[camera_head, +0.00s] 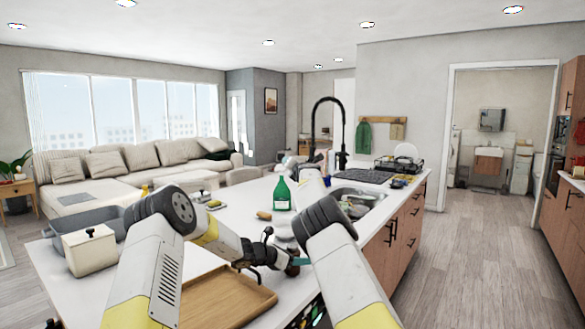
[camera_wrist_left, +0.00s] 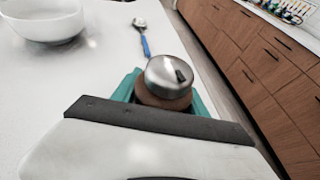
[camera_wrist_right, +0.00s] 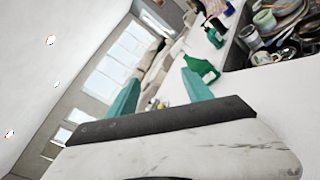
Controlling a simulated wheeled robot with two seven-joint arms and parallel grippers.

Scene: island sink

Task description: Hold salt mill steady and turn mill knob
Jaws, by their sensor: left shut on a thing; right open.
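The salt mill has a shiny metal knob (camera_wrist_left: 168,75) on a brown body (camera_wrist_left: 163,101). It shows in the left wrist view between the teal fingers of my left gripper (camera_wrist_left: 165,98), which is shut on the body below the knob. In the head view my left gripper (camera_head: 294,263) is low over the counter's right edge, and I cannot make out the mill there. My right gripper (camera_wrist_right: 160,92) is open, with nothing between its teal fingers. It is tilted and away from the mill, which is not in the right wrist view. My right arm hides it in the head view.
A wooden tray (camera_head: 225,298) lies on the near counter beside a white lidded box (camera_head: 90,249). A white bowl (camera_wrist_left: 42,20) and a blue-handled spoon (camera_wrist_left: 143,40) lie beyond the mill. Drawers (camera_wrist_left: 235,55) drop away on the right.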

